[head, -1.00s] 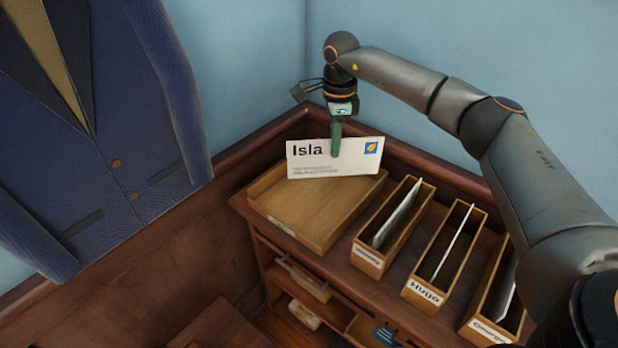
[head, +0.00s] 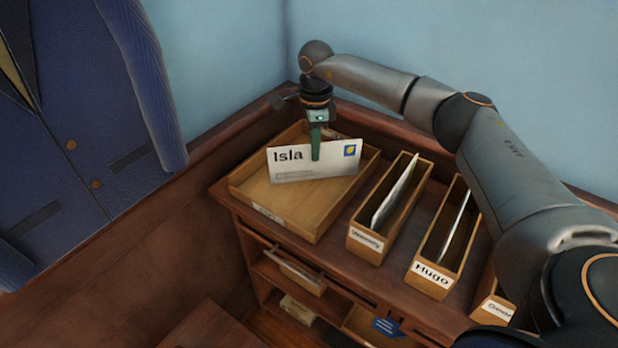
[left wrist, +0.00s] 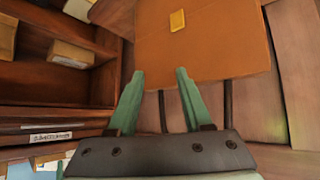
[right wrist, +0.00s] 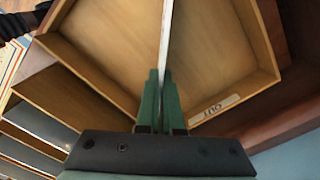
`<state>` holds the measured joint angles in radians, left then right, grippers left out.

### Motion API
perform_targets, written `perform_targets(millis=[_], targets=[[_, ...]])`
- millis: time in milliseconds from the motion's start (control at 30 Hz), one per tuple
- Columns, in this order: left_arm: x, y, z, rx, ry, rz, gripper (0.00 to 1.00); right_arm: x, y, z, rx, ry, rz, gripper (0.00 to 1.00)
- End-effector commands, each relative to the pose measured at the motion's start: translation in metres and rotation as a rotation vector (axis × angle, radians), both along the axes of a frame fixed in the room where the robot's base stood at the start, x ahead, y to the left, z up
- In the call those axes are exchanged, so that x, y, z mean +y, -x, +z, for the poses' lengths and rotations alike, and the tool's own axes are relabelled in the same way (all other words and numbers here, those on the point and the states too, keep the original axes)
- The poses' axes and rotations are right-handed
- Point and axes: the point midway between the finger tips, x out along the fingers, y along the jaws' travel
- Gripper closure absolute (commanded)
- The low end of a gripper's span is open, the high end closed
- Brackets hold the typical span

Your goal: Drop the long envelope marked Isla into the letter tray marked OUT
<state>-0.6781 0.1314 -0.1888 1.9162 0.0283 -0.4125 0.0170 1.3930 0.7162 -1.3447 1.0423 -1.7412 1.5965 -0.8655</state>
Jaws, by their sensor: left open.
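The long white envelope marked Isla (head: 300,168) is upright with its face toward the head camera. My right gripper (head: 316,150) is shut on its upper edge and holds it over the wooden letter tray (head: 303,228). In the right wrist view the envelope (right wrist: 166,35) shows edge-on between the green fingers (right wrist: 161,100). Whether the envelope's lower edge touches the tray floor I cannot tell. My left gripper (left wrist: 158,98) is open and empty, with a brown panel bearing a yellow tag beyond it.
Right of the tray stand narrow wooden letter boxes holding envelopes, one marked Hugo (head: 431,274). The wall is close behind the cabinet top. A dark blue jacket (head: 80,130) hangs at the left. Open shelves lie below the cabinet top.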

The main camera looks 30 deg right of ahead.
Motion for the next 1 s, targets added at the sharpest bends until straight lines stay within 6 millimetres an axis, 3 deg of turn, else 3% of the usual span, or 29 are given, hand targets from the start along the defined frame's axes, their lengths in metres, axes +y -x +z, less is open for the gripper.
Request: perform_targets(millis=[200,533,833,1000], targets=[[-0.002,-0.004,0.005,-0.012,0.004,-0.002,0.50,0.000,0.000,0.000,0.000,0.000,0.000,1.00],[-0.002,-0.005,0.005,-0.014,0.005,-0.003,0.50,0.000,0.000,0.000,0.000,0.000,0.000,0.61],[-0.003,-0.005,0.006,-0.016,0.006,-0.003,0.50,0.000,0.000,0.003,0.000,0.000,0.000,0.61],[-0.003,-0.005,0.005,-0.016,0.006,-0.003,0.50,0.000,-0.001,0.026,-0.004,-0.001,0.000,0.61]])
